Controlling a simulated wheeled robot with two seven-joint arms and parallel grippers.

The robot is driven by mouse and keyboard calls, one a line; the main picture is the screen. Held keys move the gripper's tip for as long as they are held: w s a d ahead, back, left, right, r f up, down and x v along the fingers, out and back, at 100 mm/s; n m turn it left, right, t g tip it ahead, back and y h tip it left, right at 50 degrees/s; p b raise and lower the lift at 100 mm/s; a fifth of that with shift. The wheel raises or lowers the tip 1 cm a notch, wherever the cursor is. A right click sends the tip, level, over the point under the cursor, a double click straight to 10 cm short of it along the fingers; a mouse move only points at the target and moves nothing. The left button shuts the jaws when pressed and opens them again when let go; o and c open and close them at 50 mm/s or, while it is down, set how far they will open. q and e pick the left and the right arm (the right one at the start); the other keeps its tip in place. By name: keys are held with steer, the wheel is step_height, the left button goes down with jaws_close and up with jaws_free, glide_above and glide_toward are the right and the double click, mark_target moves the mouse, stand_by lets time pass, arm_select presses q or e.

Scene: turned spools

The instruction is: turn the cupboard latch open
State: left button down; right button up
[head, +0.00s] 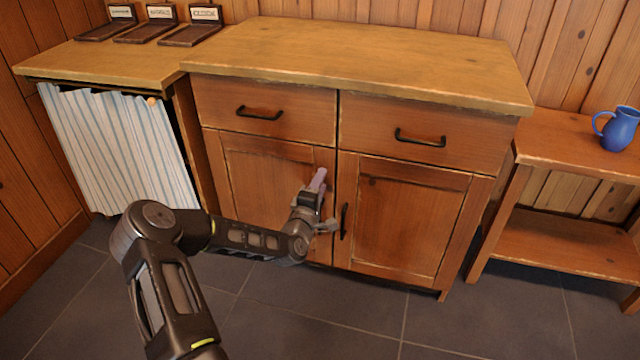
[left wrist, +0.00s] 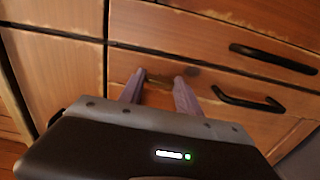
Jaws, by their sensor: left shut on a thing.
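The cupboard (head: 415,225) has two panelled doors below two drawers, and both doors are closed. My left gripper (head: 319,180) is at the inner edge of the left door (head: 255,175), near the seam between the doors. My right gripper is not in view.
A black handle (head: 344,221) stands on the right door, close to my gripper. Black pulls (head: 260,113) are on the drawers. A curtained counter (head: 110,65) stands left; a low shelf (head: 575,145) with a blue jug (head: 617,128) stands right. The floor in front is clear.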

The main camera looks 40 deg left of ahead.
arm_select(q)
steer(key=c, duration=0.8)
jaws_free()
steer(key=shift+c, duration=0.2)
steer(key=shift+s, duration=0.1)
steer(key=p+v, duration=0.2)
steer(key=v, duration=0.5)
steer(key=shift+s+d, duration=0.15)
steer(key=shift+s, duration=0.15)
